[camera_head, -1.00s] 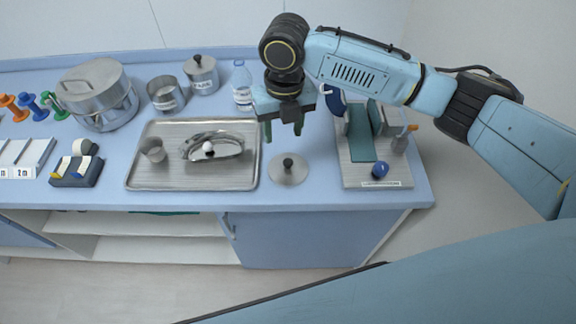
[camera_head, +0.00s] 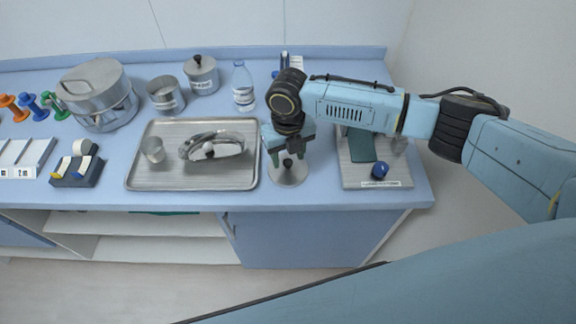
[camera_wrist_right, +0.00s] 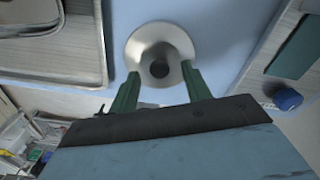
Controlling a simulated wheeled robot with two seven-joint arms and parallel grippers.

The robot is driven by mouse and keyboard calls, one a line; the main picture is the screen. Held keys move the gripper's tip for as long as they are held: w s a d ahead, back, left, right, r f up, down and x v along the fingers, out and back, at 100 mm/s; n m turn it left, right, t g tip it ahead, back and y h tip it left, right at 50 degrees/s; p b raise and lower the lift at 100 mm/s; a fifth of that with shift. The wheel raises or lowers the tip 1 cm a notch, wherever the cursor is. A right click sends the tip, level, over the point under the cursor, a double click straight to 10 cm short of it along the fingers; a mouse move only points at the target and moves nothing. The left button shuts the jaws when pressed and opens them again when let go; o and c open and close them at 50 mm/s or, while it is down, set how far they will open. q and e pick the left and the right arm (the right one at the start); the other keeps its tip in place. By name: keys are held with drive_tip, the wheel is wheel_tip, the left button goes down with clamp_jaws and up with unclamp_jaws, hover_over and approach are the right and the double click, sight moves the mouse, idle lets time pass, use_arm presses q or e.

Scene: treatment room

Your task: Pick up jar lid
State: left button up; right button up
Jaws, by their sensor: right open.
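The jar lid (camera_head: 289,177) is a round silver disc with a dark knob, lying flat on the blue counter right of the metal tray. My right gripper (camera_head: 287,161) is open just above the lid, its green fingers pointing down on either side of the knob. In the right wrist view the lid (camera_wrist_right: 150,42) lies ahead of the fingers, with its dark knob in line with the gap of the gripper (camera_wrist_right: 160,78). I cannot tell whether the fingertips touch the lid. My left gripper is not in view.
A metal tray (camera_head: 133,184) with a kidney dish (camera_head: 230,146) and small cup (camera_head: 153,149) is on the left. A grey board (camera_head: 375,184) with a blue-capped item (camera_head: 380,170) is on the right. A bottle (camera_head: 243,87), lidded jar (camera_head: 202,75) and open jar (camera_head: 165,95) stand behind.

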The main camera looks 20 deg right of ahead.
drive_tip(key=shift+f, duration=0.8)
clamp_jaws()
drive_tip(key=shift+r, duration=0.15)
